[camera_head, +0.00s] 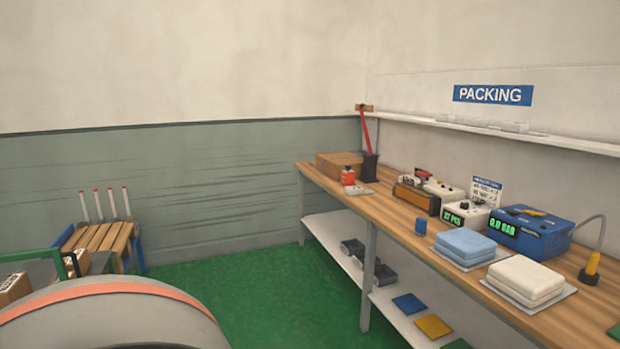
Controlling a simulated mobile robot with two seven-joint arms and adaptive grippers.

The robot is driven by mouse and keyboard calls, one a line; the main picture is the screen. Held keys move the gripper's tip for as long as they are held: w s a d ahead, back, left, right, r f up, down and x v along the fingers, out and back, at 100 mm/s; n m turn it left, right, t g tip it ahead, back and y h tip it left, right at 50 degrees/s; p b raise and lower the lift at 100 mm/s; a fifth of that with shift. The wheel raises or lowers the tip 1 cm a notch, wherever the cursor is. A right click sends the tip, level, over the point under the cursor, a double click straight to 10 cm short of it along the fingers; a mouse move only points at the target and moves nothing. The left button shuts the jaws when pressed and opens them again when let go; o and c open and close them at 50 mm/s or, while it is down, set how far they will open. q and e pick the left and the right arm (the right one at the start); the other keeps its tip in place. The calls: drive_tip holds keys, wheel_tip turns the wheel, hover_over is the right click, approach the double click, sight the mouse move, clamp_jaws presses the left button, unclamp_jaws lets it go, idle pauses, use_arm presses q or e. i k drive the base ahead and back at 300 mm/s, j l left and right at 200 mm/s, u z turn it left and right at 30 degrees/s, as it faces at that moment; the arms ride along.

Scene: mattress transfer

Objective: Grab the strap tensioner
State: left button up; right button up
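No gripper of mine is in view. I cannot name the strap tensioner with certainty. A red-handled tool (423,177) sits among the devices on the wooden workbench (400,212), by an orange-brown block (416,198). It is small in the picture and its shape is unclear. Farther back, a long red handle (366,133) with a wooden-looking top stands upright in a black holder (370,168).
A slatted wooden rack (104,237) stands left. Green floor (285,290) between is clear.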

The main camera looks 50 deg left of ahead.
sight(347, 177)
drive_tip(key=u, duration=1.55)
drive_tip(key=i+j+u, duration=0.2)
drive_tip(key=i, duration=0.3)
drive_tip(key=i+u, duration=0.2)
drive_tip(key=i, duration=0.25)
drive_tip(key=i+j+u, duration=0.1)
drive_tip(key=i, duration=1.35)
drive_tip(key=i+j+z, duration=0.15)
drive_tip(key=i+z, duration=0.3)
drive_tip(key=i+j+z, duration=0.3)
drive_tip(key=i+z, duration=0.15)
drive_tip(key=i+j+z, duration=0.15)
drive_tip(key=z, duration=0.25)
drive_tip(key=i+j+z, duration=0.2)
drive_tip(key=z, duration=0.15)
drive_tip(key=i+j+z, duration=0.15)
drive_tip(key=j+z, duration=0.25)
drive_tip(key=l, duration=0.1)
